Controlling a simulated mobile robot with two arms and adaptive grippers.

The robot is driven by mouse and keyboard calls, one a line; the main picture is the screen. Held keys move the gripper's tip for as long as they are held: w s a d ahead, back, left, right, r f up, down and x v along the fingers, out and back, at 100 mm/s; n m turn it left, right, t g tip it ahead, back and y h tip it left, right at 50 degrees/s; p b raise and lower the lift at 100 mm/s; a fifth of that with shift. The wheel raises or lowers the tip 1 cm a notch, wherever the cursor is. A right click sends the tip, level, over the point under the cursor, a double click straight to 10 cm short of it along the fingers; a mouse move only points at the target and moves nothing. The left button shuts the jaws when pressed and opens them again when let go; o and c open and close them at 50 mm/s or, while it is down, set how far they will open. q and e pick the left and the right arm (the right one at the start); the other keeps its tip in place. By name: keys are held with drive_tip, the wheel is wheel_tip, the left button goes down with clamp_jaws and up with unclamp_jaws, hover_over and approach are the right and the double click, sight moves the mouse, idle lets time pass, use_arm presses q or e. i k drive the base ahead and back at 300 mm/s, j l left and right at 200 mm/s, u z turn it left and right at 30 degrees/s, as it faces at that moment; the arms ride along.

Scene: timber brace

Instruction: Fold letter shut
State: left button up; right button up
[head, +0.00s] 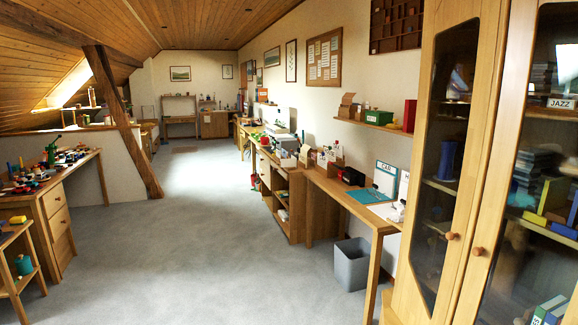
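Neither of my grippers is in view. I cannot pick out a letter with certainty at this distance. On the near end of the right-hand desk (345,192) a teal mat (381,211) lies flat, with a small white object (397,213) by its right edge. A teal-edged card with dark lettering (386,178) stands upright behind the mat, and a paler card (403,185) stands beside it. Whether any of these is the letter, I cannot tell.
A grey bin (351,264) stands on the floor by the right-hand desk. A glass-door cabinet (446,160) fills the right side. A slanted timber brace (122,120) and a cluttered workbench (50,172) are on the left. The grey floor (190,240) between is clear.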

sight(284, 163)
drive_tip(key=i, duration=4.9)
drive_tip(key=l+z, duration=0.05)
drive_tip(key=l, duration=0.15)
